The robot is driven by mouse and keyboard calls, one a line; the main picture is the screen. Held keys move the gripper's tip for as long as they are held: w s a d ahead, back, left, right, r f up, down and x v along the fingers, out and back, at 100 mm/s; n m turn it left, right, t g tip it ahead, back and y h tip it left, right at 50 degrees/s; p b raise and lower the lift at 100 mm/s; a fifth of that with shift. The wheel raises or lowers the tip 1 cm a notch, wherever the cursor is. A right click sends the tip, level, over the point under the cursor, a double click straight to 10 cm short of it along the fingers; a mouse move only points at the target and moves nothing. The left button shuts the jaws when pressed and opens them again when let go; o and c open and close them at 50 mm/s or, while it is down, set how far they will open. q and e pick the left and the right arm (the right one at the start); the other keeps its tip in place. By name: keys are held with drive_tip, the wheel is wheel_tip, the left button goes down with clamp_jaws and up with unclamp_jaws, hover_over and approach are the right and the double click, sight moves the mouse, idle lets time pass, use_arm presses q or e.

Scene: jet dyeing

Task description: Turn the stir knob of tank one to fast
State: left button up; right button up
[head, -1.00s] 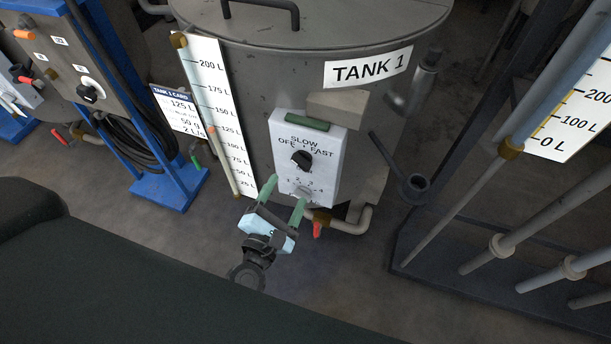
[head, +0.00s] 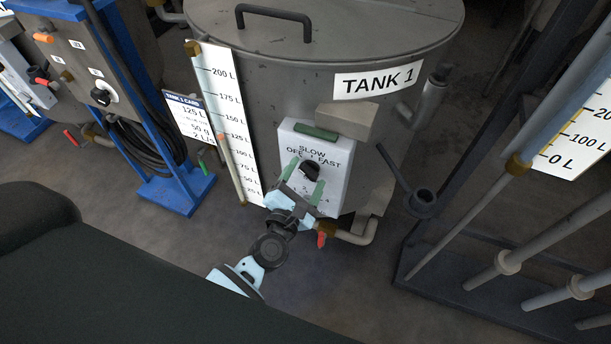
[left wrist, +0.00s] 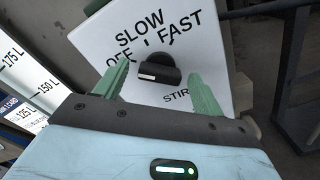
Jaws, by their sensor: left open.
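The stir knob (head: 310,171) is a black knob on a white panel (head: 330,158) marked OFF, SLOW and FAST, on the front of tank one (head: 290,85). In the left wrist view the knob (left wrist: 158,68) stands just beyond the fingertips, with its white mark toward the left. My left gripper (head: 304,176) has green fingers and is open. Its fingers (left wrist: 158,84) lie to the left and right of the knob, slightly below it. I cannot tell whether either finger touches it. My right gripper is not in view.
A red-handled drain valve (head: 322,238) and pipe sit below the panel. A level scale (head: 225,120) stands left of it. A dark pipe end (head: 421,199) juts out at right. A blue-framed control stand (head: 178,190) is at left. The floor in front is clear.

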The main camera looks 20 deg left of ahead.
use_arm(q)
drive_tip(key=shift+w, duration=0.15)
drive_tip(key=c, duration=1)
drive_tip(key=shift+m, duration=0.3)
drive_tip(key=m+p, duration=0.1)
drive_tip(key=m, duration=0.2)
drive_tip(key=m+p, duration=0.2)
drive_tip(key=m, duration=0.4)
drive_tip(key=m+p, duration=0.1)
drive_tip(key=m, duration=0.3)
drive_tip(key=m+p, duration=0.1)
drive_tip(key=m, duration=0.5)
drive_tip(key=shift+f+p, duration=0.1)
drive_tip(key=shift+p, duration=0.25)
drive_tip(key=shift+m, duration=0.3)
